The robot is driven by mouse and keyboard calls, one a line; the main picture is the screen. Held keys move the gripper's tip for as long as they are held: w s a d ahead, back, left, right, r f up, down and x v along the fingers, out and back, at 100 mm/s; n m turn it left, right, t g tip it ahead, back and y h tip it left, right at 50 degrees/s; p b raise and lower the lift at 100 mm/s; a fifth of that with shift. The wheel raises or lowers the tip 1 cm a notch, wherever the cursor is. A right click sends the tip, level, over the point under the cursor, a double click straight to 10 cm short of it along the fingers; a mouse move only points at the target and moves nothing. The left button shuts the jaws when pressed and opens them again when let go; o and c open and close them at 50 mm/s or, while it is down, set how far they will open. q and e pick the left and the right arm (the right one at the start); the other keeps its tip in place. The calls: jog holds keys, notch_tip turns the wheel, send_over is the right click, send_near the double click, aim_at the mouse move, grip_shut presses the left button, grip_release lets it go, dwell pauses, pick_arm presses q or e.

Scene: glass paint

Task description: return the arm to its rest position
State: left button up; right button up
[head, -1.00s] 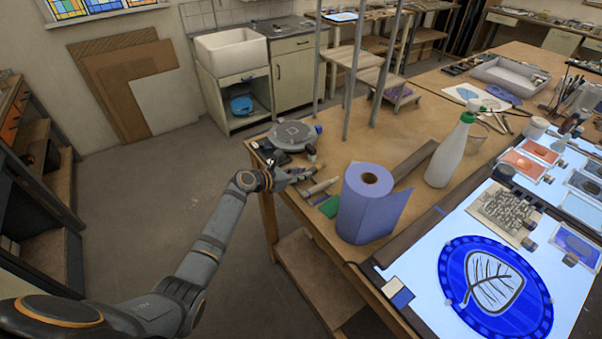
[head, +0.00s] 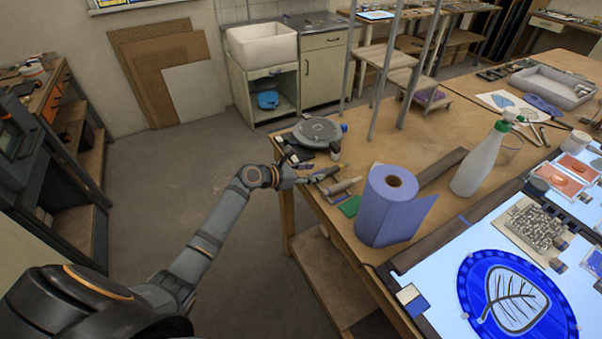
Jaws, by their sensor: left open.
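My left arm reaches in from the lower left. Its left gripper (head: 308,178) is open, near the table's left edge, beside several small tools (head: 340,186). Its fingers are small and dark against the tools, and I see nothing held between them. I cannot tell whether it touches the table or a tool. A round grey turntable (head: 317,131) stands just beyond the gripper. My right gripper is out of view.
A blue paper roll (head: 388,212) and a white spray bottle (head: 480,160) stand on the wooden table (head: 425,130). A lit panel (head: 440,285) with a blue leaf disc (head: 515,295) is at right. The floor (head: 180,165) left of the table is clear.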

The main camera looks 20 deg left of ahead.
pick_arm(q)
jog(key=v, duration=0.7)
jog(key=s+a+f+m+g+y, duration=0.1)
jog(key=s+a+f+m+y, duration=0.25)
jog(key=f, duration=0.75)
jog(key=s+a+f+m+g+y+b, duration=0.15)
jog(key=s+a+f+m, duration=0.35)
jog(key=f, duration=0.7)
jog(key=s+a+f+m+g+y+p, duration=0.1)
jog(key=s+f+m+g+y, duration=0.15)
jog(key=s+f, duration=0.6)
jog(key=s+d+f+m+g, duration=0.1)
jog(key=s+d+f+m, duration=0.1)
jog(key=s+f+m, duration=0.4)
jog(key=s+d+f+m+g+b, duration=0.1)
jog(key=s+f+m, duration=0.5)
jog(key=s, duration=0.8)
jog(key=s+d+f+m+g+y, duration=0.1)
jog(key=s+d+f+m+g, duration=0.2)
jog(key=s+f+m, duration=0.3)
jog(key=s+d+f, duration=0.1)
jog(key=s+f, duration=0.1)
jog(key=s, duration=0.3)
jog(key=shift+d+f, duration=0.25)
jog(key=shift+f, duration=0.05)
